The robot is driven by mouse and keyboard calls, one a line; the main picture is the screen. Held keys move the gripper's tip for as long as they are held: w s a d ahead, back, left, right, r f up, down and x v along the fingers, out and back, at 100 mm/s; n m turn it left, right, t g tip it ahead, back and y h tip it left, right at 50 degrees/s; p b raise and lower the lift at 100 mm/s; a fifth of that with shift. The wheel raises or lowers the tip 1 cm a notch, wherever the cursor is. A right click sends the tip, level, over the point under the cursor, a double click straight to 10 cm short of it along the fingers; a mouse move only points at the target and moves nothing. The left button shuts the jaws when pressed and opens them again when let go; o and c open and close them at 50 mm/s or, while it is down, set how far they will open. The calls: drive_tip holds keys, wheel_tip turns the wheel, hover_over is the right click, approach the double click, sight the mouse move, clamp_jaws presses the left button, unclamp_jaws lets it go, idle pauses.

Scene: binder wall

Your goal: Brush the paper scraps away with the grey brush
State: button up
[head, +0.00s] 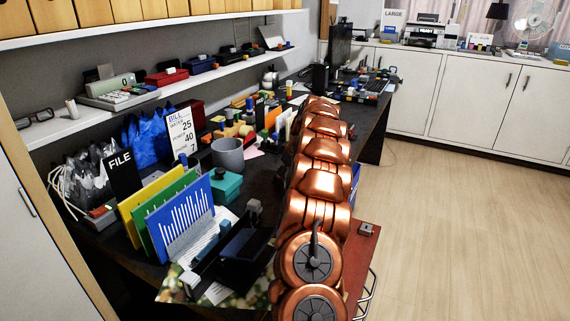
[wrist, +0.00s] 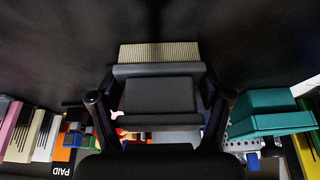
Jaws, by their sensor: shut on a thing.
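My gripper (wrist: 160,98) shows in the wrist view with a finger on each side of the grey brush (wrist: 158,95), shut on it. The brush has a broad grey body and a strip of cream bristles (wrist: 158,52) along its upper edge in that view. A small pink piece (wrist: 116,117), perhaps a paper scrap, shows beside the brush, partly hidden by it. In the head view my arm hides the gripper and the brush. A pale pink patch (head: 254,152) lies on the dark desk there, too small to tell if it is a scrap.
On the desk (head: 262,172) stand a grey cup (head: 228,155), a teal box (head: 226,187), coloured folders (head: 183,222) and a black tray (head: 245,240). The teal box also shows in the wrist view (wrist: 262,112). The dark surface above the bristles there is bare. The floor (head: 455,220) at right is clear.

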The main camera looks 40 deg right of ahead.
drive_tip(key=shift+s+a+b, duration=0.25)
drive_tip(key=shift+a, duration=0.5)
drive_tip(key=shift+s+a+b, duration=0.2)
drive_tip(key=shift+s+a, duration=0.05)
drive_tip(key=shift+a, duration=0.45)
drive_tip(key=shift+r+p, duration=1.15)
drive_tip(key=shift+r, duration=3)
drive_tip(key=shift+d, duration=0.1)
